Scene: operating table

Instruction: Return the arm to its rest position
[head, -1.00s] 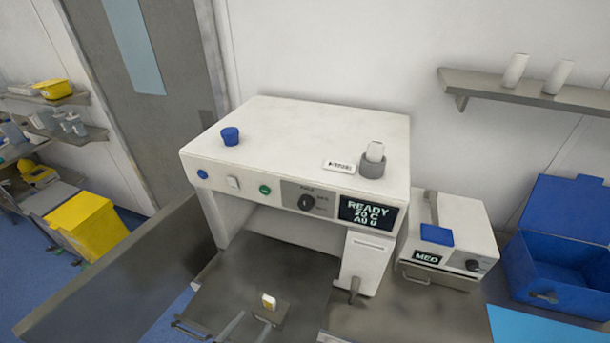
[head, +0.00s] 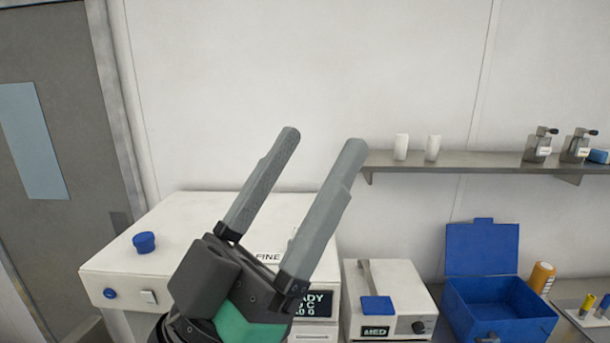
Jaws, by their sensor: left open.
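My left gripper (head: 323,143) is raised in front of the large white machine (head: 190,215), its two grey fingers pointing up and apart. It is open, with nothing between the fingers. The gripper covers much of the machine's front and part of its display (head: 318,304). My right gripper is not in view.
A small white device marked MED (head: 400,285) stands right of the machine, with an open blue box (head: 500,322) beyond it. An orange bottle (head: 541,277) is beside the box. A wall shelf (head: 460,164) holds white cylinders and bottles. The wall above is clear.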

